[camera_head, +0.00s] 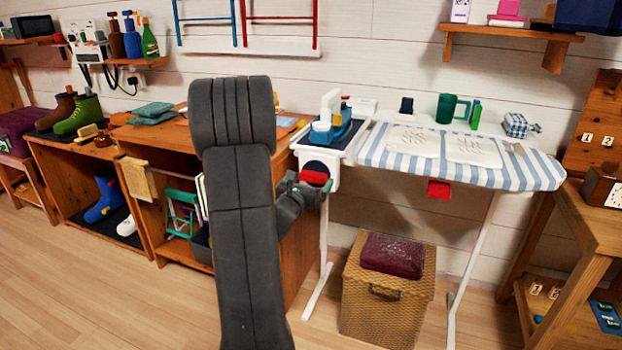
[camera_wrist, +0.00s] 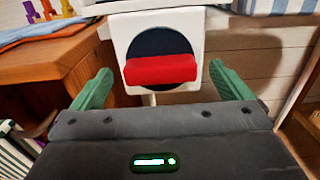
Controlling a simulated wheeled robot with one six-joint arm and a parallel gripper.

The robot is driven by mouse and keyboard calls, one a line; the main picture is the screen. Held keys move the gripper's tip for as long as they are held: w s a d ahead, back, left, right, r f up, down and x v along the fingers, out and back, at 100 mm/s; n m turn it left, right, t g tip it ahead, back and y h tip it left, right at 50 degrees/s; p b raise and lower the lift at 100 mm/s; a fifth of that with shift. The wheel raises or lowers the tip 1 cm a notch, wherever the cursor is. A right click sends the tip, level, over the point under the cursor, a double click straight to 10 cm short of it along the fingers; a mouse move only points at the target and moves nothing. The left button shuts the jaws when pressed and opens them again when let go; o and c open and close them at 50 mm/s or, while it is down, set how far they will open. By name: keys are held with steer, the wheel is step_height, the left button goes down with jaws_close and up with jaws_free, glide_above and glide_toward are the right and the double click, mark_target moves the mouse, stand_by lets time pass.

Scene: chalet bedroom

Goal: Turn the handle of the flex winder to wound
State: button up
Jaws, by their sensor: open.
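The flex winder is a white panel (camera_wrist: 193,36) with a dark round disc (camera_wrist: 157,40) and a red bar handle (camera_wrist: 160,69) lying about level across it. It hangs at the left end of the ironing board, and in the head view the red handle (camera_head: 314,177) shows just beyond my gripper (camera_head: 303,184). In the wrist view my gripper (camera_wrist: 163,90) has its green fingers spread wide, one on each side of the handle, with clear gaps. The handle is not held. My arm hides part of the cabinet behind.
The striped ironing board (camera_head: 530,172) stands to the right on white legs. A wicker basket (camera_head: 385,300) with a dark red cushion (camera_head: 392,254) is on the floor below it. A wooden cabinet (camera_head: 280,262) stands close on the left. A small red tag (camera_head: 438,189) hangs under the board.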

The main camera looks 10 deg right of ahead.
steer(key=shift+x, duration=1.1)
steer(key=c, duration=1)
steer(key=shift+f+b, duration=0.1)
steer(key=shift+b, duration=0.25)
